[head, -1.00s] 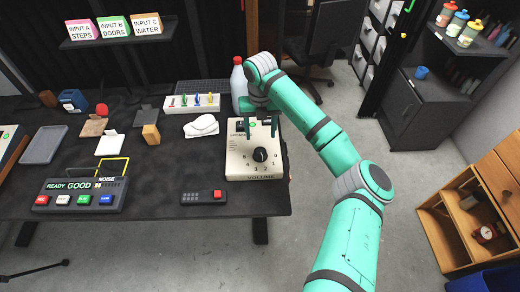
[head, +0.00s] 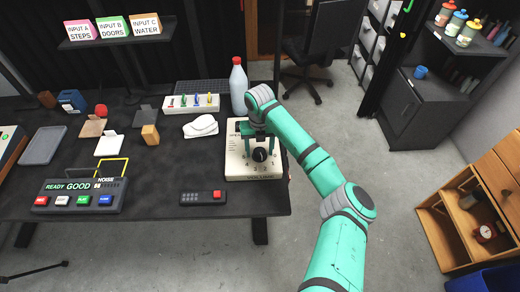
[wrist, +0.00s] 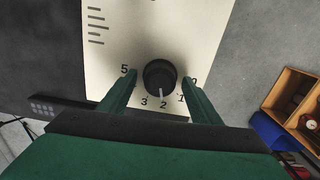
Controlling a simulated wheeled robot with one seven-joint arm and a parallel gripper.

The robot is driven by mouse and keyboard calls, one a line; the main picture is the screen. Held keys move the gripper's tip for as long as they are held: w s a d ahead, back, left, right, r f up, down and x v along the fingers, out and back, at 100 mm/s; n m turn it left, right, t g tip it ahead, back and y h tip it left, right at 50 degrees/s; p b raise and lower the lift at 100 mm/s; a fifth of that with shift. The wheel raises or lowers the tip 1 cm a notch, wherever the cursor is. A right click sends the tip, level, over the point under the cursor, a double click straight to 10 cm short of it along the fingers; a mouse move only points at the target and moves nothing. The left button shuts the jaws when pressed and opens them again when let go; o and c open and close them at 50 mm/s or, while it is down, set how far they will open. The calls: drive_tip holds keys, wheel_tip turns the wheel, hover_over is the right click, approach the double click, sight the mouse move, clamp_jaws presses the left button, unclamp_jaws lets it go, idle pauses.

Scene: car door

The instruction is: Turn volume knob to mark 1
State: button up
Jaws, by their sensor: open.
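The black volume knob (head: 260,154) sits on the cream volume panel (head: 238,168) near the table's right end. In the wrist view the knob (wrist: 160,77) has a white pointer line aimed at the mark 2. The mark 1 (wrist: 181,99) is just to the right of the 2, partly beside my right finger. My gripper (head: 260,146) is over the panel at the knob. In the wrist view its fingers (wrist: 160,80) are open, one on each side of the knob, with gaps between. Part of the scale is hidden by the fingers.
A white bottle with a red cap (head: 238,88) stands behind the panel. The READY GOOD noise box (head: 80,196) is farther left.

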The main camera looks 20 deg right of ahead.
drive_tip(key=c, duration=1)
drive_tip(key=shift+c, duration=0.2)
drive_tip(key=n, duration=0.4)
drive_tip(key=shift+r, duration=0.1)
drive_tip(key=shift+n, duration=1.5)
drive_tip(key=o, duration=1)
